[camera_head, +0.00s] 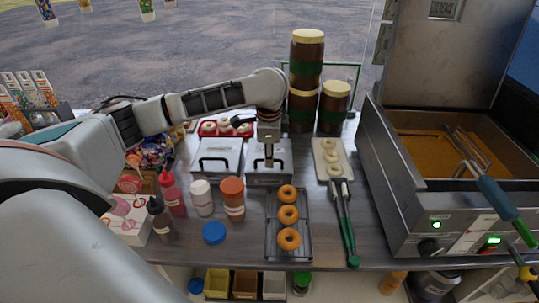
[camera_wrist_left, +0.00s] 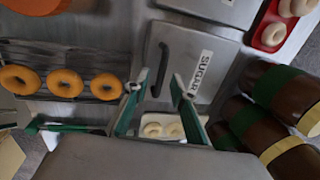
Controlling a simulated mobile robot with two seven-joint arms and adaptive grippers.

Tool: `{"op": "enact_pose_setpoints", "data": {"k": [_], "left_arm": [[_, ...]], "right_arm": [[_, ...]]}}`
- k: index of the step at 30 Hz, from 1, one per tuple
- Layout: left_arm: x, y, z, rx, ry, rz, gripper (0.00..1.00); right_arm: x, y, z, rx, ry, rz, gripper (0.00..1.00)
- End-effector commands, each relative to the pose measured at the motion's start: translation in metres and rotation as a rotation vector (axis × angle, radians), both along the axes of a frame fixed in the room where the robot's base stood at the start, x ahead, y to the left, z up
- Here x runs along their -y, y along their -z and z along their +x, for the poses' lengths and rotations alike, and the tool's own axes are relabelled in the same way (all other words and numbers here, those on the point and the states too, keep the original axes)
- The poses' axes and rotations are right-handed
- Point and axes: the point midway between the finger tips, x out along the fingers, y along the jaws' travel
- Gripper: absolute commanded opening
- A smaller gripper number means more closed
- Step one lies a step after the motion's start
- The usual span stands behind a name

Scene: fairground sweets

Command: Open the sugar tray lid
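The sugar tray (camera_head: 283,178) is a metal box at the back middle of the counter, in front of the jars. In the left wrist view its closed lid (camera_wrist_left: 212,50) carries a SUGAR label and a dark bar handle (camera_wrist_left: 162,66). My left gripper (camera_head: 268,158) points down over this tray. In the left wrist view my left gripper (camera_wrist_left: 158,88) has its two green-edged fingers apart, with the near end of the handle appearing between the tips. Contact with the handle cannot be told. My right gripper is in neither view.
A second lidded metal tray (camera_head: 218,157) stands just left. Tall brown jars (camera_head: 305,75) rise close behind. A rack of doughnuts (camera_head: 288,214), green-handled tongs (camera_head: 346,225) and a plate of pale rings (camera_head: 332,160) lie nearby. The fryer (camera_head: 440,205) stands right, bottles (camera_head: 233,197) left.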

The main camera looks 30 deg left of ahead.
Motion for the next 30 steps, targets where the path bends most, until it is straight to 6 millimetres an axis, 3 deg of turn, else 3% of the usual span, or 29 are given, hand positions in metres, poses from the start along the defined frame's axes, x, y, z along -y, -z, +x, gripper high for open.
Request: {"op": "enact_pose_setpoints", "data": {"k": [7,10,11,22,30], "left_arm": [[0.0,0.001,0.0,0.0,0.0,0.0,0.25],[0.0,0.001,0.0,0.0,0.0,0.0,0.01],[0.0,0.001,0.0,0.0,0.0,0.0,0.0],[-0.001,-0.004,0.002,0.001,0.0,0.001,0.0],[-0.008,-0.027,0.013,0.005,-0.002,0.003,0.0]], "right_arm": [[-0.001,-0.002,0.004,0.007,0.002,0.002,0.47],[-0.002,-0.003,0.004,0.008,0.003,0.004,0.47],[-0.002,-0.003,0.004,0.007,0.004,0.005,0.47],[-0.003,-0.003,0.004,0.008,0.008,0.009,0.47],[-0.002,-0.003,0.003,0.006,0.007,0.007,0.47]]}}
